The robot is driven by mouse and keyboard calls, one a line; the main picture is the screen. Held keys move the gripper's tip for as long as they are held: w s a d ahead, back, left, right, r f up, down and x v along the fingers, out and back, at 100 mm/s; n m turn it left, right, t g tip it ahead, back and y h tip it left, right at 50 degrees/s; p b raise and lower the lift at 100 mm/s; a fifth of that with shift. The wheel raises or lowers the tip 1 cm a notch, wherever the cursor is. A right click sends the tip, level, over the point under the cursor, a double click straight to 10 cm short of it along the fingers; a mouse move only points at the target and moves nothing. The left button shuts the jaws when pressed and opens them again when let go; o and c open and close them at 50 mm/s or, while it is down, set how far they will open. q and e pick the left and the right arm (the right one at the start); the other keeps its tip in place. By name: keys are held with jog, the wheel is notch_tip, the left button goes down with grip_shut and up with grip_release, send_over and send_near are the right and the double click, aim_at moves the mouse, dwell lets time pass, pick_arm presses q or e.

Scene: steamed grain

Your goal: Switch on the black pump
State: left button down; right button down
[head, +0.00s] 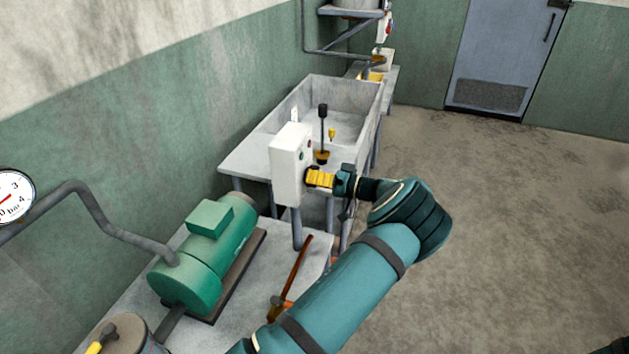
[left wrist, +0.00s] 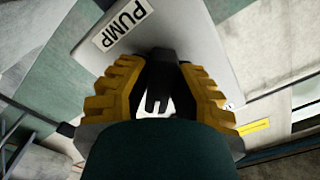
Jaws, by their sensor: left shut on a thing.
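A white switch box (head: 290,165) stands on a grey post beside the sink. Small red and green spots show on its right side. In the left wrist view the box (left wrist: 195,25) carries a label reading PUMP (left wrist: 122,23). My left gripper (head: 312,178) has yellow fingers against the box's lower right side. In the left wrist view my left gripper (left wrist: 158,85) is closed around a black switch handle (left wrist: 158,75) on the box. The pump unit (head: 210,255) on the bench looks green; I see no clearly black pump. My right gripper is not in view.
A grey sink (head: 345,97) with a black-and-yellow plunger-like tool (head: 322,130) stands behind the box. A pressure gauge (head: 12,195) is at left. The floor (head: 520,230) at right is clear.

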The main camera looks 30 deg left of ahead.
pick_arm(q)
jog(key=m, duration=0.3)
jog(key=shift+s+r+m, duration=0.1)
jog(key=shift+m, duration=0.3)
jog(key=m, duration=0.4)
jog(key=shift+r+m+p, duration=0.1)
jog(key=shift+m+p, duration=0.25)
jog(key=shift+m, duration=0.05)
jog(key=c, duration=0.8)
grip_release()
jog(key=shift+a, duration=0.15)
jog(key=v, duration=1.2)
